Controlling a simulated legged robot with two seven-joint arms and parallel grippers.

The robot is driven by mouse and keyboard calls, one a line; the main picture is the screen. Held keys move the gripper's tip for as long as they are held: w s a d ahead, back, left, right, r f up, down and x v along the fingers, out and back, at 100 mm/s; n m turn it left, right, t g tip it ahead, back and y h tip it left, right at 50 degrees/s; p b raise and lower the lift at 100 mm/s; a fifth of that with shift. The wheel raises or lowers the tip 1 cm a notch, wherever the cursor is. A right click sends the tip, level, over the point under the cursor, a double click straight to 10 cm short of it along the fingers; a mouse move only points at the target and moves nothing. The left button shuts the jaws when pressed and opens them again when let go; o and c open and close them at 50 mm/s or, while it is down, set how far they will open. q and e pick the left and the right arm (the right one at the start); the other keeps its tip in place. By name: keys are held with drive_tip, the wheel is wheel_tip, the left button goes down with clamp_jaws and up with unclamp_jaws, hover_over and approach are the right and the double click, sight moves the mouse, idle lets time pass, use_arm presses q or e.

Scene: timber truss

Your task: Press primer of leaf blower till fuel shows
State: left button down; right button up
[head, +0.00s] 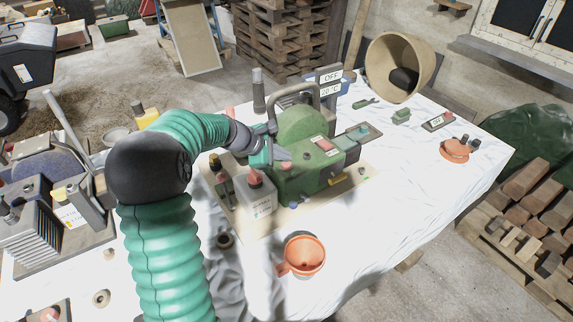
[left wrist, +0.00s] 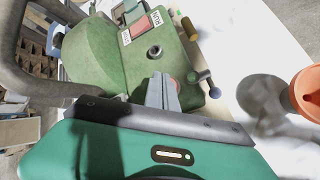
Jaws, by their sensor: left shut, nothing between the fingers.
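A green leaf blower (head: 305,130) with a dark carrying handle stands on a pale board on the white-covered table. My left gripper (head: 283,155) is shut and empty, with its fingertips at the blower's near left side. In the left wrist view, the shut fingers (left wrist: 162,92) point at the green housing (left wrist: 110,55). A small reddish round part (left wrist: 174,83), perhaps the primer, shows right beside the fingertips and is partly hidden by them. I cannot tell whether they touch it. A red and white RUN label (left wrist: 138,29) and a dark round port (left wrist: 154,51) sit above. No fuel can be made out.
A grey canister (head: 256,197) with a red cap stands close beside the blower. An orange funnel (head: 304,256) lies near the front edge. A display (head: 330,80) behind reads OFF and 20 °C.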

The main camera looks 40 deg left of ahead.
sight(284, 165)
use_arm(q)
drive_tip(key=shift+d+f+b, duration=0.1)
drive_tip(key=shift+f+b, duration=0.4)
drive_tip(key=shift+f, duration=0.25)
idle(0.6)
drive_tip(key=shift+r, duration=0.15)
drive_tip(key=shift+r+p, duration=0.85)
drive_tip(key=shift+p, duration=0.15)
wheel_tip(284, 165, up, 5)
drive_tip(key=p, duration=0.4)
drive_tip(key=shift+r, duration=0.1)
idle(2.3)
